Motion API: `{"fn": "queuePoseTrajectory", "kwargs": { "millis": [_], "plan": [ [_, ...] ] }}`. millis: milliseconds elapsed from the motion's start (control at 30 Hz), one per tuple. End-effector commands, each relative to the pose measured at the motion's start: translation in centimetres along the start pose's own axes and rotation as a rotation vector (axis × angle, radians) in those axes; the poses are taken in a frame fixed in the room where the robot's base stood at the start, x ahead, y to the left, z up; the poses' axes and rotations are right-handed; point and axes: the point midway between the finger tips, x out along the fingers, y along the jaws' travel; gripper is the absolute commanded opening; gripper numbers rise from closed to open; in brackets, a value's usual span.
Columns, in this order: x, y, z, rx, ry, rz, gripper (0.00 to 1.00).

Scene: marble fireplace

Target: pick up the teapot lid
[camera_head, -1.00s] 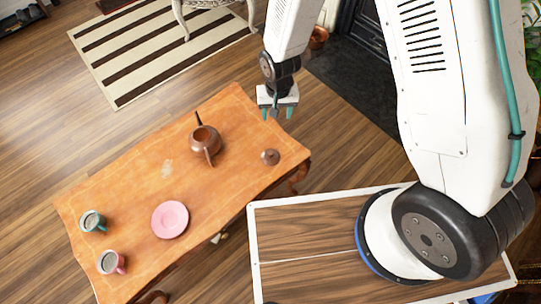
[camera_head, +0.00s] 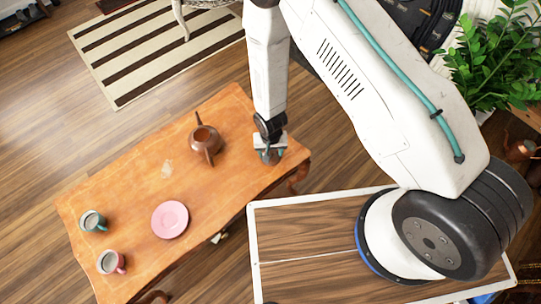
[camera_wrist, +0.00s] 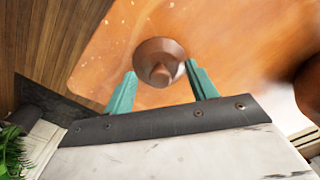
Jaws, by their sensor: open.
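The teapot lid (camera_wrist: 160,62) is a round brown lid with a knob, lying on the orange wooden table (camera_head: 125,190) near its right end. In the wrist view it shows between and slightly beyond the two teal fingertips of my gripper (camera_wrist: 162,84). My gripper is open, with a finger on either side and a gap to the lid. In the head view my gripper (camera_head: 270,157) is over the lid's place and mostly hides it. The brown teapot (camera_head: 206,140) stands open on the table to the left of my gripper.
A pink plate (camera_head: 170,219), a teal mug (camera_head: 92,221) and a pink mug (camera_head: 110,262) stand on the left part of the table. A striped rug (camera_head: 140,55) lies on the floor behind. A plant (camera_head: 495,60) is at the upper right.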

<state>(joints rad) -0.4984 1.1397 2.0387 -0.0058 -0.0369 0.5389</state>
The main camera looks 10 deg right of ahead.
Motion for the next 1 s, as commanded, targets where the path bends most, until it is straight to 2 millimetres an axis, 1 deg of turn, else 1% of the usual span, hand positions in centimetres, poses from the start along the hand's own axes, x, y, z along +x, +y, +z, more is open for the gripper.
{"fn": "queuePoseTrajectory", "kwargs": {
  "millis": [100,300,367,400,500,600,1000],
  "plan": [
    [0.68,0.01,0.03,0.000,-0.001,0.000,0.57],
    [0.69,-0.01,0.01,0.000,0.000,0.000,0.57],
    [0.68,-0.01,0.01,0.000,0.000,0.000,0.40],
    [0.68,-0.01,0.02,0.000,0.000,0.000,0.29],
    [0.68,0.00,0.02,-0.001,0.000,0.000,0.05],
    [0.72,0.02,0.05,-0.001,-0.001,0.000,0.02],
    [0.63,0.08,0.16,-0.001,-0.003,0.002,0.02]
  ]
}}
